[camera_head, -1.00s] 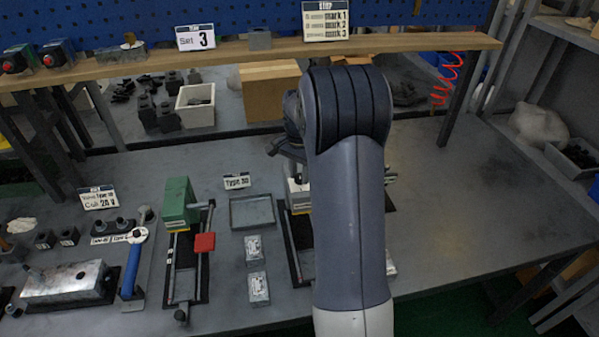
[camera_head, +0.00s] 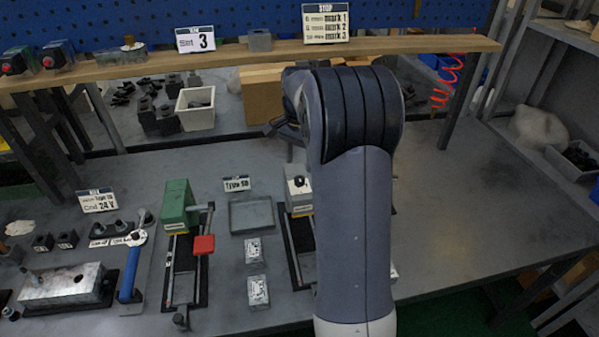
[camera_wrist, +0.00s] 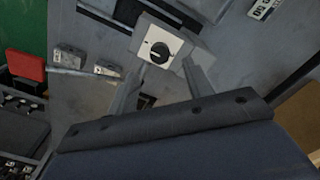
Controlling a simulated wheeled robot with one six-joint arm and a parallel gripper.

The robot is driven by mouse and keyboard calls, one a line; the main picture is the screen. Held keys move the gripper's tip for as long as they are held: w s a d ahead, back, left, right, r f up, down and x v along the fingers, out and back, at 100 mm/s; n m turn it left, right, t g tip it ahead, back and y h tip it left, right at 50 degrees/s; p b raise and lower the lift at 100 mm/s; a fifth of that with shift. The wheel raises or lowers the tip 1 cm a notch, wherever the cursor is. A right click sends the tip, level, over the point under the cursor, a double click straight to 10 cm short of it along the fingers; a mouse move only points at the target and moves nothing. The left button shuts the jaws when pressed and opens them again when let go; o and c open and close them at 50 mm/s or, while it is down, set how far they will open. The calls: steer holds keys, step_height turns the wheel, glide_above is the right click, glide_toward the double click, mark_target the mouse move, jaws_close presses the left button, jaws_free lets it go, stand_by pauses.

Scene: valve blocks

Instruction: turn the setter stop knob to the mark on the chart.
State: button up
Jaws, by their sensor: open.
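The setter is a light box that shows in the head view (camera_head: 298,187), partly hidden by my arm. In the wrist view its black round stop knob (camera_wrist: 159,52) with a white pointer line sits on the white face (camera_wrist: 150,38). My gripper (camera_wrist: 162,75) is open, its two fingers apart below the knob in the picture, with nothing between them. I cannot tell its exact distance from the knob. The stop chart (camera_head: 326,23) on the shelf lists mark 1, mark 2 and mark 3. In the head view my gripper is hidden behind my arm.
A card reading 3 (camera_head: 195,39) stands on the wooden shelf (camera_head: 230,56). A green block with a red handle (camera_head: 203,244) stands left of the setter, with a shallow grey tray (camera_head: 251,214) between. The bench's right side (camera_head: 470,210) is clear.

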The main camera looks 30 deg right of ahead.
mark_target(299, 178)
step_height(299, 178, up, 5)
steer(key=shift+r, duration=0.1)
stand_by(0.4)
step_height(299, 178, down, 11)
steer(key=shift+f+p, duration=0.1)
steer(key=shift+p, duration=0.35)
steer(key=shift+r, duration=0.2)
